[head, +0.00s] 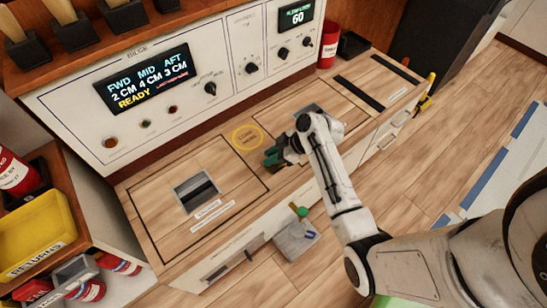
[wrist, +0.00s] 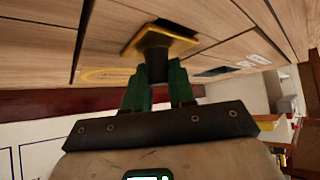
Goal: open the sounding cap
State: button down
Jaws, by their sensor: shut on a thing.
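A dark round knob (wrist: 157,66) on a square plate with a yellow edge (wrist: 182,40) sits at the wooden deck in the wrist view; it looks like the sounding cap. My gripper (head: 272,158) is over the deck in the head view, right of a yellow ring marking (head: 248,137). In the wrist view its green fingers are shut on the knob, one on each side. The cap is hidden behind my gripper and arm in the head view. I cannot tell whether the cap has turned.
A panel of displays and dials (head: 153,80) stands behind the deck. A recessed hatch window (head: 196,190) lies to the left. A grey box with a green-topped item (head: 297,238) is in front. A yellow returns tray (head: 35,232) stands far left. Open floor lies right.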

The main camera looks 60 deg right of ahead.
jog(key=w, duration=0.2)
jog(key=w+d+b, duration=0.1)
jog(key=w, duration=0.2)
jog(key=shift+w+d+b, duration=0.1)
jog(key=shift+w+b, duration=0.15)
jog(key=shift+b, duration=0.05)
jog(key=c, duration=0.9)
grip_release()
jog(key=shift+c, duration=0.2)
jog(key=p+v, duration=0.3)
jog(key=v, duration=0.8)
jog(key=shift+f, duration=0.1)
